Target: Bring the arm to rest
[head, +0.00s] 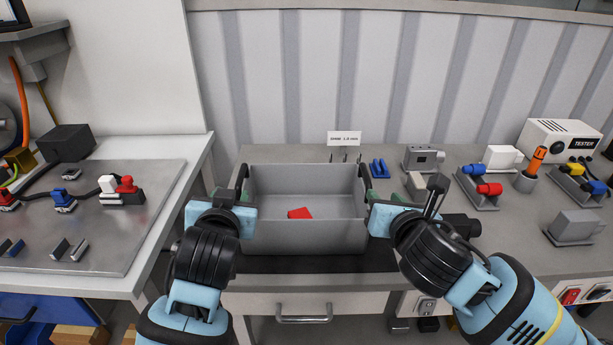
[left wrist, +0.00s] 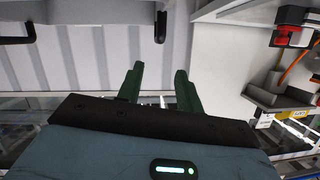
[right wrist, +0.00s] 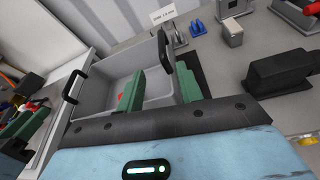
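A grey bin (head: 305,238) with a black handle on each side stands upright on the bench. A red piece (head: 299,213) lies inside it. My right gripper (head: 392,188) is by the bin's right handle; in the right wrist view its green fingers (right wrist: 160,92) are apart, with the handle (right wrist: 182,62) near their tips. My left gripper (head: 229,196) is by the left handle, its fingertips largely hidden in the head view. In the left wrist view its fingers (left wrist: 158,88) are apart with nothing seen between them. I cannot tell whether either touches a handle.
A dark mat (head: 310,263) lies under the bin's front. Fixtures with red and blue connectors (head: 480,185), an orange-handled tool in a cup (head: 527,178) and a tester box (head: 560,138) crowd the right. A side table (head: 140,225) with parts stands left. A drawer handle (head: 303,319) projects below.

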